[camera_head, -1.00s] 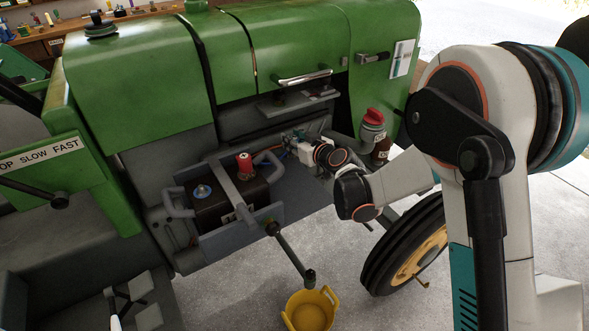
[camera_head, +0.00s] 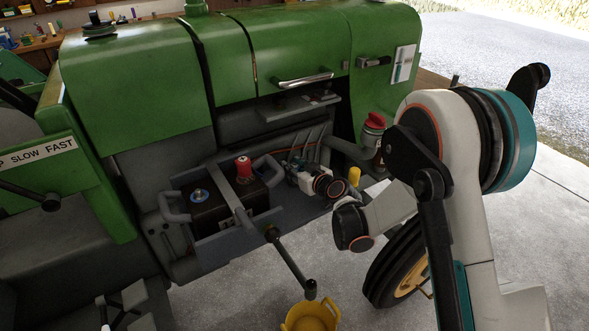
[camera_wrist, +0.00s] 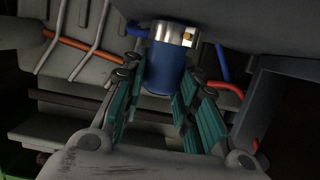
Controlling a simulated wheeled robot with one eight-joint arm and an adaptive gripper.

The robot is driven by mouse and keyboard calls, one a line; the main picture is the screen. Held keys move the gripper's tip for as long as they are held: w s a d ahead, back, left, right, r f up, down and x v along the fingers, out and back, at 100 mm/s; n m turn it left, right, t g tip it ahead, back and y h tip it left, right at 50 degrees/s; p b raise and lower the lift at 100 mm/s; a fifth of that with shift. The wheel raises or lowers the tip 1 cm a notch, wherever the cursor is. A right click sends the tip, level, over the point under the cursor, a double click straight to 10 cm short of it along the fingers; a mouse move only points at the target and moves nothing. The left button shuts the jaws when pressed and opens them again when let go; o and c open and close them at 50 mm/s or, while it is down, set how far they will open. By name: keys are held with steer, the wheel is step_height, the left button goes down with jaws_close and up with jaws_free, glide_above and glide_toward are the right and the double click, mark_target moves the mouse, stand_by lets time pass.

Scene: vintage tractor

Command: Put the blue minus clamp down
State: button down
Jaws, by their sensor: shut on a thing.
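The blue minus clamp (camera_wrist: 162,68) shows in the wrist view as a blue cylinder with a shiny silver band at its far end. It sits between the teal pads of my gripper (camera_wrist: 161,84), which is shut on it. In the head view my gripper (camera_head: 289,166) is in the tractor's open side bay, right of the dark battery box (camera_head: 232,214). The clamp itself cannot be made out there.
A grey shelf (camera_head: 299,104) hangs above my gripper. Orange and blue cables run behind the clamp in the wrist view. A red-lidded flask (camera_head: 374,122) stands to the right. A crank handle (camera_head: 292,264) sticks out in front, above a yellow bucket (camera_head: 312,318).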

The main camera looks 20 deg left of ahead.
steer(key=shift+f, duration=0.1)
steer(key=c, duration=1.2)
jaws_free()
steer(key=shift+c, duration=0.2)
steer(key=shift+s+d+r, duration=0.2)
steer(key=shift+d+r, duration=0.05)
steer(key=p+v, duration=0.4)
steer(key=v, duration=0.7)
steer(key=shift+s+d, duration=0.1)
steer(key=shift+d, duration=0.05)
steer(key=shift+r, duration=0.1)
